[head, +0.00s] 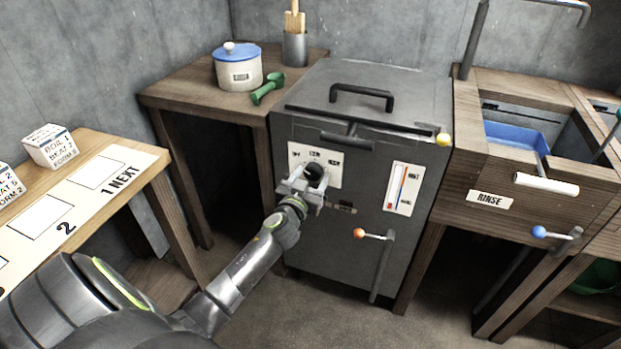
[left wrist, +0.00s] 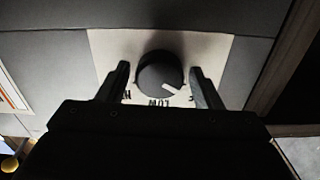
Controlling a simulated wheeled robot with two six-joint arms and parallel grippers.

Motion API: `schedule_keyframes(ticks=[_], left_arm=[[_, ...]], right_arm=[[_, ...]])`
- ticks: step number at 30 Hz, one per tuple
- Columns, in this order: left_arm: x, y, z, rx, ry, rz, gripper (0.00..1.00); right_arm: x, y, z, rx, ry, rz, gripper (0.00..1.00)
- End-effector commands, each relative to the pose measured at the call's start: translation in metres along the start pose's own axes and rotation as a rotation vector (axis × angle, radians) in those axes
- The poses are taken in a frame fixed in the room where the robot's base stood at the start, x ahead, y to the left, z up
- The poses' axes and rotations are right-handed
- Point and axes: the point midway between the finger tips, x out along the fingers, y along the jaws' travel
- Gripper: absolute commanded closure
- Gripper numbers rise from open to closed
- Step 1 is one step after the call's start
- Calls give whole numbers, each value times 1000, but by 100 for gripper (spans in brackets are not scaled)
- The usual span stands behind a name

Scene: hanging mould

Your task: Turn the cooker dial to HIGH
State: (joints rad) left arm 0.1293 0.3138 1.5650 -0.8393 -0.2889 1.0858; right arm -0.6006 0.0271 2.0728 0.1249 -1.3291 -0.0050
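The cooker (head: 362,130) is a dark grey box. Its black round dial (head: 315,171) is on a white label plate on the front. In the left wrist view, upside down, the dial (left wrist: 159,72) has a white pointer aimed between LOW and the partly hidden label at the right. The HIGH label at the left is partly covered by a finger. My left gripper (head: 308,180) is at the dial, and in the left wrist view its fingers (left wrist: 160,83) stand open on either side of the dial, with visible gaps. My right gripper is not in view.
A black handle (head: 362,93) is on the lid. A pot (head: 238,70) stands on the left wooden table, and a rinse basin (head: 518,138) is at the right.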

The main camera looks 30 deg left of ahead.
Motion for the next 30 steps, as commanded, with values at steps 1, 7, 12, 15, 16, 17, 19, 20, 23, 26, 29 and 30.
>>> schedule_keyframes(ticks=[1, 7, 12, 15, 16, 17, 19, 20, 23, 26, 29, 30], left_arm=[[0, 0, 0, 0, 0, 0, 47], [0, 0, 0, 0, 0, 0, 73], [0, 0, 0, 4, -1, 0, 76], [0, 0, 0, 21, -1, 0, 76], [0, 0, 0, 29, -1, 0, 76], [0, 0, 0, 38, -1, 0, 76], [0, 0, 1, 67, -1, 0, 76], [0, 0, 1, 82, -1, 1, 76], [0, 0, 1, 145, -1, 1, 76], [0, -1, 1, 225, -2, 1, 76], [-1, -1, 1, 317, -2, 1, 76], [-1, -1, 0, 354, -2, 1, 76]], right_arm=[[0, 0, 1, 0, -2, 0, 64], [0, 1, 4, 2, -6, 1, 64], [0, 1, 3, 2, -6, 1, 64], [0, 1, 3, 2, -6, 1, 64], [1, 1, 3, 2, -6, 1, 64], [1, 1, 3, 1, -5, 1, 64], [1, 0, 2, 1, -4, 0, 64], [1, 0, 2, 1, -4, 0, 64], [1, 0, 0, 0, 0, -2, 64], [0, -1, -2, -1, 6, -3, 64], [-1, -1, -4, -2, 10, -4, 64], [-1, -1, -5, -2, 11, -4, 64]])
